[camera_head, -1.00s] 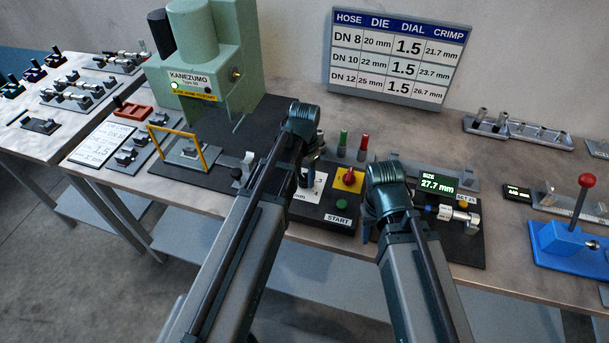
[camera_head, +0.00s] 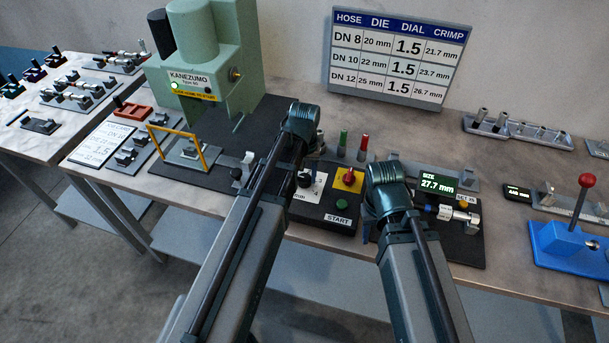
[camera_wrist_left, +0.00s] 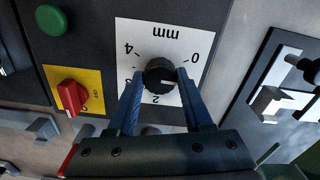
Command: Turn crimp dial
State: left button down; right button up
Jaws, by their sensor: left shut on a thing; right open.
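The crimp dial (camera_head: 304,179) is a black round knob on a white plate, on the dark control box. In the left wrist view, the dial (camera_wrist_left: 160,74) has a scale marked 0, 2, 4 and mm; its white mark points toward the right, between 0 and 2. My left gripper (camera_wrist_left: 160,80) has its blue fingers on both sides of the knob and is shut on it. My left gripper's fingers are mostly hidden by its wrist in the head view. My right gripper (camera_head: 388,190) is open right of the box, its fingers mostly hidden.
A red switch (camera_head: 348,179) on yellow and a green START button (camera_head: 342,204) sit beside the dial. The green press (camera_head: 210,65) stands behind left. A size display (camera_head: 438,185) reads 27.7 mm. The wall chart (camera_head: 400,55) lists dial 1.5.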

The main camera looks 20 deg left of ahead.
aim_at(305, 177)
dwell(0.3)
pick_arm(q)
jog(key=shift+c, duration=1.5)
grip_release()
jog(key=shift+r, duration=0.1)
pick_arm(e)
jog(key=shift+r, duration=0.15)
pick_arm(q)
notch_tip(305, 177, up, 14)
jog(key=p, duration=1.3)
jog(key=shift+f+p, duration=0.2)
jog(key=shift+p, duration=0.2)
pick_arm(e)
notch_tip(305, 177, up, 14)
jog(key=shift+f, duration=0.25)
